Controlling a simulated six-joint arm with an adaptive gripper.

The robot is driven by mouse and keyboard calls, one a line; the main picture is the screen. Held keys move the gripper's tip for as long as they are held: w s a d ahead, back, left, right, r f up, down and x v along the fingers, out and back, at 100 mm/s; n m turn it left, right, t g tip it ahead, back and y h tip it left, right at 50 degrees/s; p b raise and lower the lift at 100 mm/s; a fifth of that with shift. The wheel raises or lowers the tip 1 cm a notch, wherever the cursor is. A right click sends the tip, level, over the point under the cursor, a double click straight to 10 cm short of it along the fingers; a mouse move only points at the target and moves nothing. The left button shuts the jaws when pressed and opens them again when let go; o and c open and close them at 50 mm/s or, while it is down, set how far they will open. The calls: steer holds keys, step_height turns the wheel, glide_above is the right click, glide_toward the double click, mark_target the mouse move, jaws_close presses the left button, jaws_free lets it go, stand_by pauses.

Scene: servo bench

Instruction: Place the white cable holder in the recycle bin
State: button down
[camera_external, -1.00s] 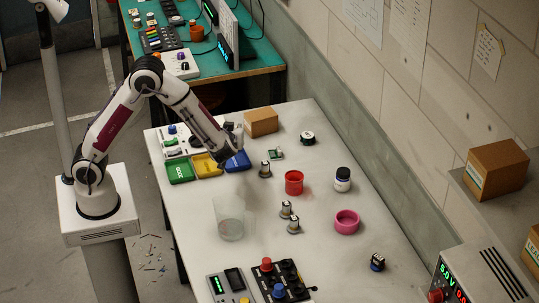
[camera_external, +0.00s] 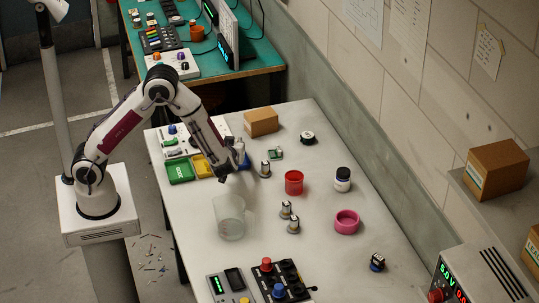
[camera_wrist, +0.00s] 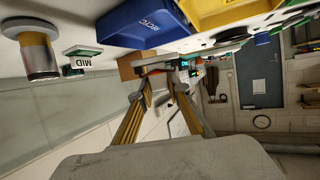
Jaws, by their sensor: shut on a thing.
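The yellow bin (camera_external: 203,167) and green bin (camera_external: 180,171) stand left of the blue one. A grey knob (camera_external: 265,168) and a small green MID board (camera_external: 276,153) are close by to the right. A clear cup (camera_external: 230,216) stands in front. A cardboard box (camera_external: 261,121) is behind.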

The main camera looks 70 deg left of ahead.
steer(key=shift+f, duration=0.25)
steer(key=shift+f, duration=0.1)
steer(key=shift+f, duration=1.8)
steer(key=c, duration=1.9)
jaws_free()
steer(key=shift+f, duration=0.1)
steer(key=shift+v, duration=6.05)
steer(key=shift+w+a+r, duration=0.1)
steer(key=shift+r, duration=0.15)
